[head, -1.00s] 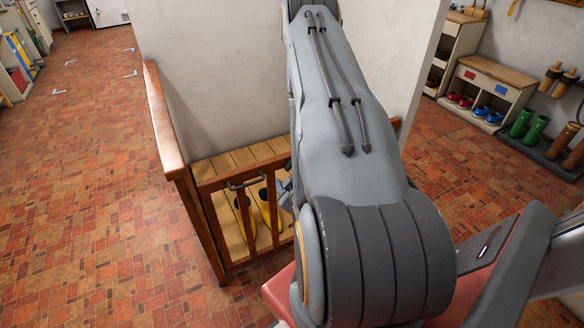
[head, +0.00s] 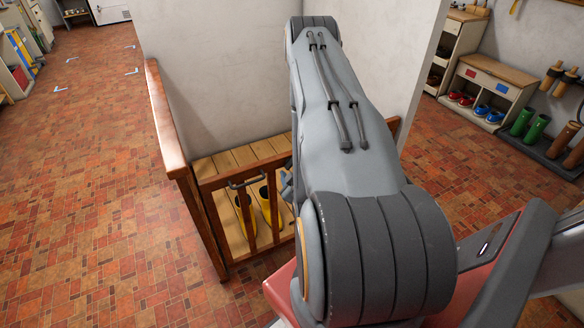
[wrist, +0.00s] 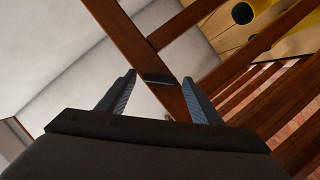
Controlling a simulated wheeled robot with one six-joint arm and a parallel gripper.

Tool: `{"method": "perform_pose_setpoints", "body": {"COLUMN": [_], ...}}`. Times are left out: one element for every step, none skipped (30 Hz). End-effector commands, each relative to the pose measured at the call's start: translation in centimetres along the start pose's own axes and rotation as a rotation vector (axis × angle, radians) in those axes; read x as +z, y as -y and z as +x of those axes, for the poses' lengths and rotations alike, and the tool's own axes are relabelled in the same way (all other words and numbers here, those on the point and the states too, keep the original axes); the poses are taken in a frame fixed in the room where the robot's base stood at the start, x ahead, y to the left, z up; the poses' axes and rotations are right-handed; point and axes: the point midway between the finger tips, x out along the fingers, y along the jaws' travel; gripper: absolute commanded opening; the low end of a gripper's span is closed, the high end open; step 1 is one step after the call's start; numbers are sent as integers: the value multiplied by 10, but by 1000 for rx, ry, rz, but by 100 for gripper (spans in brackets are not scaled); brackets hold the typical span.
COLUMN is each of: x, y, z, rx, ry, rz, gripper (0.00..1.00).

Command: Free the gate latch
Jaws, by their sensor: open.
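The wooden gate (head: 233,218) stands closed in a brown frame in the head view, with a dark bar handle (head: 247,181) on its top rail. In the wrist view a small dark plate (wrist: 160,79), which looks like the latch, sits on a brown wooden member. My gripper (wrist: 158,98) is open and empty. In the wrist view its two grey fingers show on either side of the plate, with gaps; I cannot tell how far off the plate is in depth. In the head view my arm hides the gate's right part and most of the gripper.
A wooden rail (head: 163,120) and white walls (head: 215,70) bound the enclosure. Tiled floor (head: 90,190) is open at left. Shoe shelves (head: 488,90) and green boots (head: 530,128) stand at right.

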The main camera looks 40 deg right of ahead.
Motion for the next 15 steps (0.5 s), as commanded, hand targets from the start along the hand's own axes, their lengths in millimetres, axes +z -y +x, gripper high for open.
{"method": "perform_pose_setpoints", "body": {"x": [0, 0, 0, 0, 0, 0, 0, 0, 0, 0, 0, 0, 0, 0, 0], "y": [0, 0, 0, 0, 0, 0, 0, 0, 0, 0, 0, 0, 0, 0, 0], "z": [0, 0, 0, 0, 0, 0, 0, 0, 0, 0, 0, 0, 0, 0, 0], "rx": [0, -1, -1, -1, 0, 0, 0, 0, 0, 0, 0, 0, 0, -1, -1], "ry": [0, 0, 0, 0, 0, 0, 0, 0, 0, 0, 0, 0, 0, 0, 0], "rz": [0, 0, 0, 0, 0, 0, 0, 0, 0, 0, 0, 0, 0, 0, 0], "gripper": [59, 59, 59, 59, 59, 58, 53, 48, 41, 36, 31, 24, 19, 18, 18]}}
